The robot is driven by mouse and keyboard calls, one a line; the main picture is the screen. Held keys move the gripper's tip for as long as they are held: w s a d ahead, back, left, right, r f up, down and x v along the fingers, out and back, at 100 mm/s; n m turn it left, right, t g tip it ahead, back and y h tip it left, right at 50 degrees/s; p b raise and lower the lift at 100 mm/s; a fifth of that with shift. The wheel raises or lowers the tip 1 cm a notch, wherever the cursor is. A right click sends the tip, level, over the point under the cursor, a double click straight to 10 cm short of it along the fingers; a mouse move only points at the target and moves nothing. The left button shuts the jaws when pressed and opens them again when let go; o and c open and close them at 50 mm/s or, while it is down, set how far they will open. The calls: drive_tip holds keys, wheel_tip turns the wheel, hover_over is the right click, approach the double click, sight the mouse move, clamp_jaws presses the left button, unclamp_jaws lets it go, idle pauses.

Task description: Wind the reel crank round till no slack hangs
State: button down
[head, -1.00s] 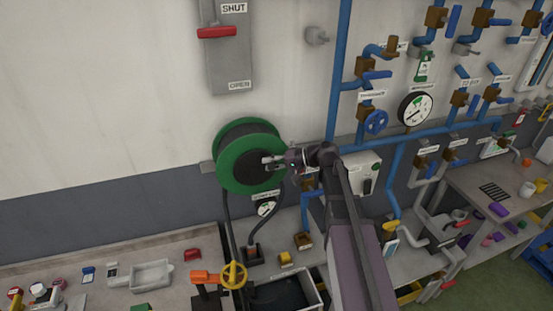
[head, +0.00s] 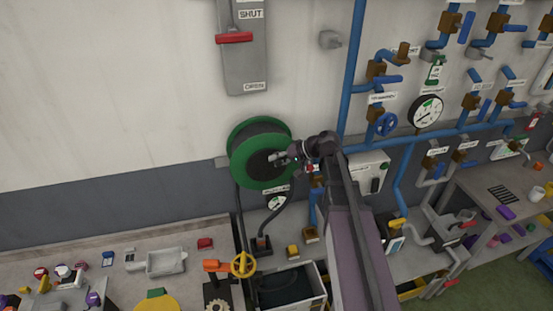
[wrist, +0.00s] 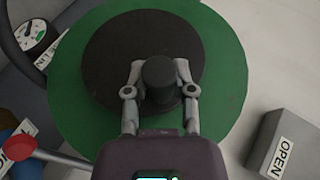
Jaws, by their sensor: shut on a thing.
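The hose reel (head: 243,172) is a green-rimmed drum with a dark core, mounted on the wall left of the pipes. Its crank handle (wrist: 160,72) is a dark round knob in the wrist view, in front of the dark disc. My gripper (head: 280,160) is at the reel's front, right of its centre. In the wrist view my gripper (wrist: 160,88) has its two fingers closed on either side of the knob. A dark hose (head: 240,222) hangs down from the reel's left. Another dark length (head: 290,212) curves from the right side down to a small block (head: 262,244).
A grey panel with a red lever (head: 234,38) is above the reel. A gauge (head: 277,202) sits below it. Blue pipes (head: 352,80) with valves run close on the right. A yellow handwheel (head: 242,264) and an open bin (head: 290,290) stand below.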

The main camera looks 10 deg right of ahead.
drive_tip(key=shift+s+f, duration=0.1)
idle(0.3)
drive_tip(key=shift+c, duration=2.2)
unclamp_jaws()
drive_tip(key=shift+a, duration=0.1)
